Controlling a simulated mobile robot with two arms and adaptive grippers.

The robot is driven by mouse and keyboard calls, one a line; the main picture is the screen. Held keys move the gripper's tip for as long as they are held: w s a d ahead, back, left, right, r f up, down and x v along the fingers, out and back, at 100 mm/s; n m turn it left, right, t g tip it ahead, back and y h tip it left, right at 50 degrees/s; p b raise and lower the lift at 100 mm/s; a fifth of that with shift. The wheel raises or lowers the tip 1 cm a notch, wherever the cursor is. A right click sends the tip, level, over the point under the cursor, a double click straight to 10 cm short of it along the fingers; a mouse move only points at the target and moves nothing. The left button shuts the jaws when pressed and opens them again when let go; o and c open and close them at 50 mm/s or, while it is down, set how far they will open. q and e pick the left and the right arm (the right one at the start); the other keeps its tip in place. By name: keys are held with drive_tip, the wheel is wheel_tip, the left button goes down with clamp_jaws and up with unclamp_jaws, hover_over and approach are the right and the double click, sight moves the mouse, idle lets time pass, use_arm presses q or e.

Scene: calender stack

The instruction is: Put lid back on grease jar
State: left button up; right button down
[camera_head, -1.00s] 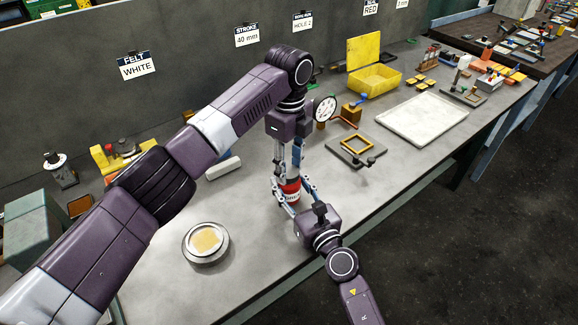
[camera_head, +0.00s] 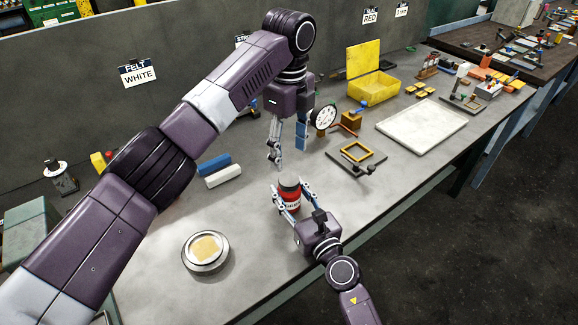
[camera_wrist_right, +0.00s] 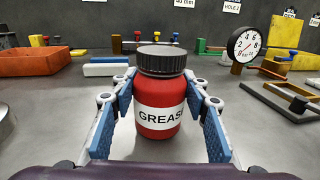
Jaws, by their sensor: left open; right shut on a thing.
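The red grease jar (camera_head: 290,200) stands upright on the bench, and its white label reads GREASE in the right wrist view (camera_wrist_right: 160,120). The dark ridged lid (camera_wrist_right: 162,58) sits level on top of the jar; it also shows in the head view (camera_head: 289,182). My right gripper (camera_head: 292,196) is shut around the jar's body, one blue-padded finger on each side. My left gripper (camera_head: 288,150) is open and empty, above the jar and apart from the lid.
A round metal dish (camera_head: 205,250) stands on the bench to the left. White (camera_head: 223,176) and blue (camera_head: 214,164) blocks lie behind it. A dial gauge (camera_head: 324,117), a plate with a yellow frame (camera_head: 356,155) and a white tray (camera_head: 422,121) are to the right.

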use_arm(q)
wheel_tip(320, 180, up, 4)
drive_tip(key=shift+r, duration=0.1)
use_arm(e)
drive_tip(key=c, duration=1)
unclamp_jaws()
drive_tip(key=shift+c, duration=0.2)
drive_tip(key=v, duration=1.2)
drive_tip(key=shift+d, duration=0.1)
